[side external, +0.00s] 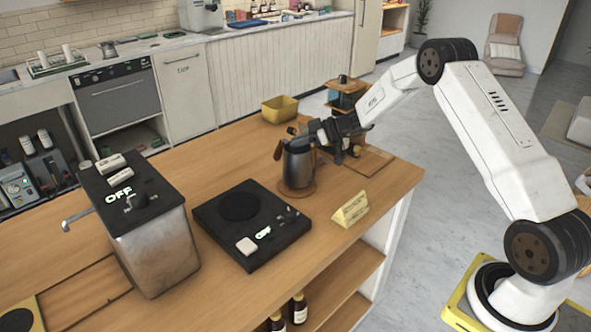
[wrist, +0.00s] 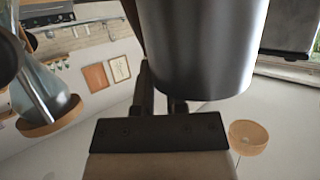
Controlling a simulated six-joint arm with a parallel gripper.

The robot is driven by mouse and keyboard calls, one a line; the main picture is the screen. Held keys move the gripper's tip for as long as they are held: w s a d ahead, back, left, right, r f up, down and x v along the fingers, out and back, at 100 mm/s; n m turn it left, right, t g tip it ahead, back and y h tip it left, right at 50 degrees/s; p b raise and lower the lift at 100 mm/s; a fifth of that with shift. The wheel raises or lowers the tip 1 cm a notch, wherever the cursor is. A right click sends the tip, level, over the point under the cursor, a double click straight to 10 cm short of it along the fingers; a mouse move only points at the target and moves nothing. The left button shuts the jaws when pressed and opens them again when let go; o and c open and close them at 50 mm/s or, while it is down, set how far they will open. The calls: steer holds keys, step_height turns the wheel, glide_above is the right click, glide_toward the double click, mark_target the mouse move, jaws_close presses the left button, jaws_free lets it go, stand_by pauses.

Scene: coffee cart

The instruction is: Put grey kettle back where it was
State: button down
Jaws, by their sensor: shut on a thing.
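The grey kettle (side external: 298,165) is upright over a round brown coaster (side external: 285,190) on the wooden counter. I cannot tell whether its base touches the coaster. My gripper (side external: 319,138) comes in from the right and is shut on the kettle at its upper right side. In the wrist view, the kettle's smooth grey body (wrist: 200,50) fills the upper middle, just beyond my gripper (wrist: 162,100). The fingertips and the gripped part are mostly hidden there.
A black hot plate (side external: 240,206) lies left of the kettle. A metal boiler marked OFF (side external: 160,250) stands farther left. A yellow sign (side external: 350,210) is in front, a yellow bin (side external: 280,109) behind. A wooden stand (side external: 347,92) is at the back right.

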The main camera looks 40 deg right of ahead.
steer(key=shift+f, duration=0.7)
steer(key=shift+f, duration=0.1)
steer(key=c, duration=0.7)
jaws_free()
steer(key=shift+o, duration=0.2)
steer(key=v, duration=1.2)
